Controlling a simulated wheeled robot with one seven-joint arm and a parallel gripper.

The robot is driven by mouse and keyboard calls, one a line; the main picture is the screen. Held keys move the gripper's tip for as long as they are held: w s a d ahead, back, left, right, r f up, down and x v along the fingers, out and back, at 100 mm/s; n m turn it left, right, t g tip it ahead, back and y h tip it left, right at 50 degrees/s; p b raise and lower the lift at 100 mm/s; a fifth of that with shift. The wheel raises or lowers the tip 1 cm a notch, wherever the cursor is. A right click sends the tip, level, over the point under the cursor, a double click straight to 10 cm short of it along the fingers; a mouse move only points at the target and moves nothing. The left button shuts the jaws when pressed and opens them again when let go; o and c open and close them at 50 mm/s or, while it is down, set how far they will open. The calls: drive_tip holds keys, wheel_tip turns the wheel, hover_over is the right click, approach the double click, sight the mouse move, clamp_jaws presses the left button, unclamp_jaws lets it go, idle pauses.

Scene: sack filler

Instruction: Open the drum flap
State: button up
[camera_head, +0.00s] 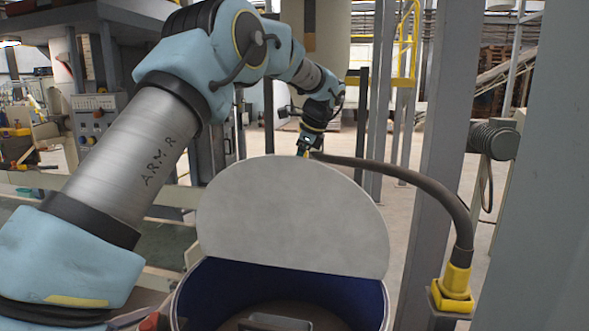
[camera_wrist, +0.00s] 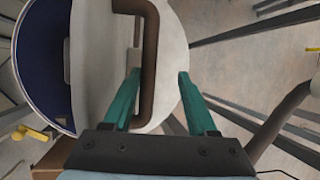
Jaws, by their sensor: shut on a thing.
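The drum flap (camera_head: 290,215) is a light grey disc. It stands raised, steeply tilted, over the drum (camera_head: 375,300), whose blue inside shows below it. In the wrist view the flap (camera_wrist: 100,75) carries a brown bar handle (camera_wrist: 150,35), with the blue drum inside (camera_wrist: 38,65) to the left. My gripper (camera_head: 304,150) is at the flap's top edge, on its far side; its fingertips are mostly hidden in the head view. In the wrist view my gripper's green fingers (camera_wrist: 158,74) stand on either side of the handle and are shut on it.
A dark hose (camera_head: 425,183) arches from a yellow fitting (camera_head: 453,290) at right to near my gripper. A grey post (camera_head: 437,130) stands right of the drum. A control box (camera_head: 98,115) is at left. Inside the drum is a dark handle-like piece (camera_head: 275,322).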

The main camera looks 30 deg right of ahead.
drive_tip(key=shift+o, duration=0.4)
drive_tip(key=shift+s, duration=0.1)
drive_tip(key=b+v, duration=0.2)
drive_tip(key=v, duration=0.8)
drive_tip(key=shift+s+r, duration=0.15)
drive_tip(key=shift+r, duration=0.15)
